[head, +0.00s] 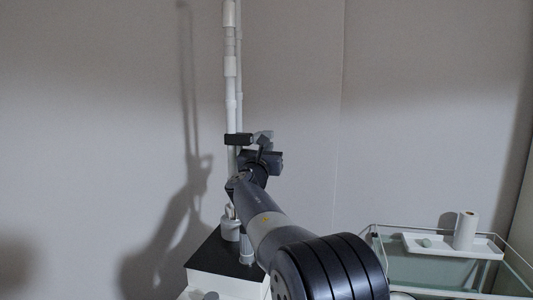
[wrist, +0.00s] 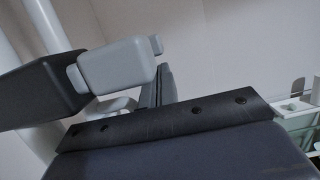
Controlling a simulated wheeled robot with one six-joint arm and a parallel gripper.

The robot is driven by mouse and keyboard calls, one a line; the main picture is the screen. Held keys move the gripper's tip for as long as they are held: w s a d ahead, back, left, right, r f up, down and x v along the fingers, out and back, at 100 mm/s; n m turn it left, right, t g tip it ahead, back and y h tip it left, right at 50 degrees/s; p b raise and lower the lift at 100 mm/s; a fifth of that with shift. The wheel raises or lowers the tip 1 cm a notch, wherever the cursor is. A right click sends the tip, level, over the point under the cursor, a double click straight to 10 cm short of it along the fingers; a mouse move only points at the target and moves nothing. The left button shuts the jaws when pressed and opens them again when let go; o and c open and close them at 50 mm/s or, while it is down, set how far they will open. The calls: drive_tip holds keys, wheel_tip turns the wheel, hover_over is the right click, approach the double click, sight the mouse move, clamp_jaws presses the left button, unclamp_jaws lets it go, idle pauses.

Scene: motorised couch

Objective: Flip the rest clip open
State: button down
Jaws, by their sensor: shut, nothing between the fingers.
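What looks like the rest clip shows in the wrist view as a dark block (wrist: 38,92) at the left with a light grey rounded piece (wrist: 116,68) reaching right from it. In the head view the dark block (head: 238,139) sits at the white pole, with the light grey piece (head: 263,136) beside it. My gripper (wrist: 161,86) is shut and empty. Its narrow dark fingers show just behind and right of the grey piece; I cannot tell whether they touch it. In the head view my arm partly hides the area below the clip.
A tall white pole (head: 230,80) rises from a black-topped white stand (head: 215,257). A glass trolley (head: 430,270) at the right holds a white tray (head: 425,246) with a paper roll (head: 466,230). Bare wall stands behind; the space between pole and trolley is open above.

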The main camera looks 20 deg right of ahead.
drive_tip(key=shift+w+t+b, duration=0.1)
drive_tip(key=shift+t+b, duration=0.2)
drive_tip(key=shift+b, duration=0.9)
drive_tip(key=shift+w+d+r+t+h+b, duration=0.15)
drive_tip(key=shift+r+t+h+b, duration=0.65)
drive_tip(key=shift+b, duration=1.85)
drive_tip(key=shift+w+d+r+t+h+b, duration=0.1)
drive_tip(key=shift+r+t+h+b, duration=0.65)
drive_tip(key=shift+b, duration=1.9)
drive_tip(key=b, duration=0.4)
approach(269, 136)
drive_tip(key=s+a+r, duration=0.3)
drive_tip(key=s+r, duration=0.2)
drive_tip(key=shift+w+a, duration=0.1)
drive_tip(key=shift+w, duration=0.05)
